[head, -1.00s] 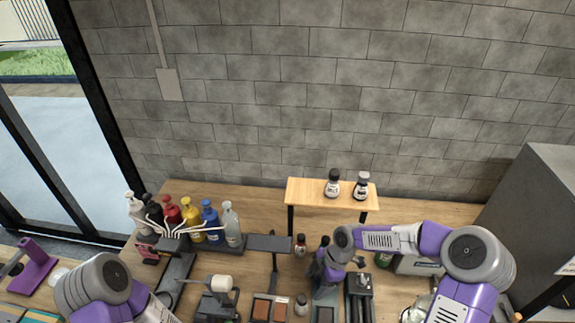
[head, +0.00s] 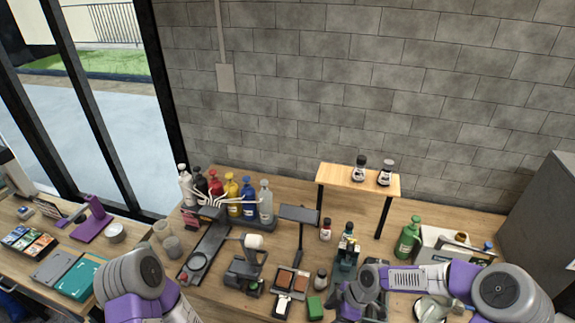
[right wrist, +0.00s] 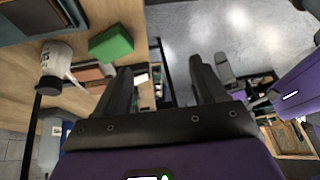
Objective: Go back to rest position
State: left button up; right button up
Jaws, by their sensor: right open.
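My right arm comes in from the right in the head view, and its gripper (head: 348,302) is low over the table's front part, pointing down. In the right wrist view the right gripper (right wrist: 163,75) has its two dark fingers apart with nothing between them. The floor and the table edge show past the fingers. My left arm (head: 135,285) is at the lower left of the head view; its gripper is out of the picture.
The wooden table (head: 225,292) carries several coloured bottles (head: 231,193), a small raised shelf (head: 335,176) with two bottles, a green spray bottle (head: 408,236) and a green block (head: 314,308). The green block (right wrist: 110,43) is near the fingers in the right wrist view. A grey cabinet (head: 545,215) stands right.

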pick_arm(q)
notch_tip(320, 180, down, 10)
jog(key=b, duration=0.9)
jog(key=shift+w, duration=0.45)
pick_arm(e)
jog(key=s+a+f+m, duration=0.1)
jog(key=s+f+m, duration=0.5)
jog(key=f+m, duration=0.3)
jog(key=s+a+f+m+h, duration=0.1)
jog(key=s+a+f+m, duration=0.1)
jog(key=s+f+m, duration=0.5)
notch_tip(320, 180, down, 6)
jog(key=m, duration=0.3)
jog(key=shift+t, duration=0.4)
